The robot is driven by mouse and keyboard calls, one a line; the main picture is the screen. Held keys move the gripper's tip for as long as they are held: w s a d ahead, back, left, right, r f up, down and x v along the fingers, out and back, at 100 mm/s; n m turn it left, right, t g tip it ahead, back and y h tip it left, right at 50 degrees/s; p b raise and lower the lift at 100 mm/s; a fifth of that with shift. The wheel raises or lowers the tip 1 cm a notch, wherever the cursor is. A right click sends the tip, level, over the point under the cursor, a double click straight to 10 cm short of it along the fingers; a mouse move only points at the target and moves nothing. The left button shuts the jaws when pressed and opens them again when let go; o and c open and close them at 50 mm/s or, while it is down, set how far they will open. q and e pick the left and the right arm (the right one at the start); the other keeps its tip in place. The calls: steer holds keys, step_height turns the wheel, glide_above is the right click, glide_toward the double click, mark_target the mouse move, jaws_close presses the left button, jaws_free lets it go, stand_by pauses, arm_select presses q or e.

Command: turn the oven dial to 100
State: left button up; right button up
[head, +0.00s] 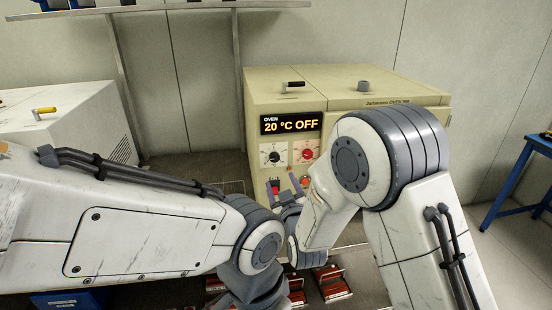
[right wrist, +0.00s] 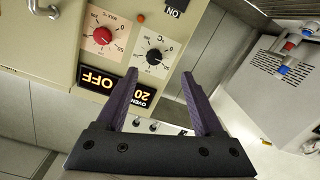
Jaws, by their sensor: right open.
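The beige oven (head: 350,90) stands at the back, its display (head: 291,124) reading 20 °C OFF. In the right wrist view, turned upside down, the black dial (right wrist: 154,56) has a °C scale and the red dial (right wrist: 103,35) a MAX °C scale. Its pointer setting is too small to read surely. My right gripper (head: 283,184) is open and empty in front of the panel. Its fingers (right wrist: 160,76) point toward the black dial, apparently not touching it. My left gripper is not visible.
My left arm crosses the lower left of the head view, close to my right wrist. Red-edged items (head: 331,283) lie below on the dark surface. A white box-shaped machine (head: 75,120) stands left, a blue table (head: 530,150) right. A shelf runs above at the left.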

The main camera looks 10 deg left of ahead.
mark_target(275, 160)
steer(key=shift+t, duration=0.5)
steer(key=p+x, duration=0.1)
steer(key=x, duration=0.2)
steer(key=p+x, duration=0.1)
steer(key=x, duration=0.2)
steer(key=p+x, duration=0.1)
steer(key=x, duration=0.2)
steer(key=shift+w+d+r, duration=0.15)
steer(key=shift+w+r, duration=0.1)
steer(key=shift+w, duration=0.65)
steer(key=shift+a+f, duration=0.1)
steer(key=shift+a, duration=0.1)
jaws_close()
